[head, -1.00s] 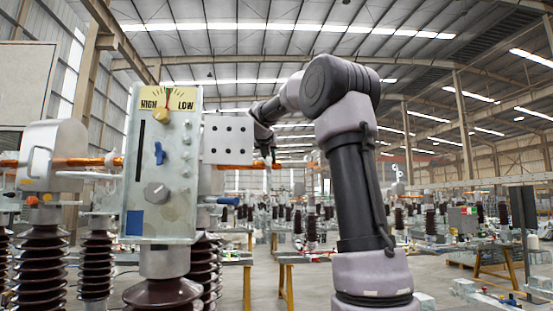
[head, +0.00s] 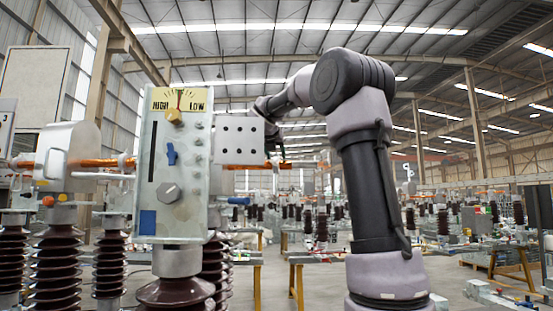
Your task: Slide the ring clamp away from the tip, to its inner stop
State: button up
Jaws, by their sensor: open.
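A copper-coloured rod (head: 294,165) runs out to the right from behind the grey control panel (head: 186,215) and the perforated plate. My gripper (head: 278,161) is small and dark at this rod, just right of the plate. It is open; whether its fingers touch anything cannot be told. I cannot make out a ring clamp for certain on this part of the rod. Another copper rod (head: 92,163) on the left runs from a grey housing towards the panel, with a pale ring-like piece (head: 124,163) near the panel edge.
The perforated plate (head: 238,140) stands between the panel and my gripper. Brown ribbed insulators (head: 57,270) stand below left. Work tables (head: 318,257) stand behind.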

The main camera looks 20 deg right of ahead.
jog(key=v, duration=0.8)
jog(key=shift+s, duration=0.25)
jog(key=shift+a+r, duration=0.1)
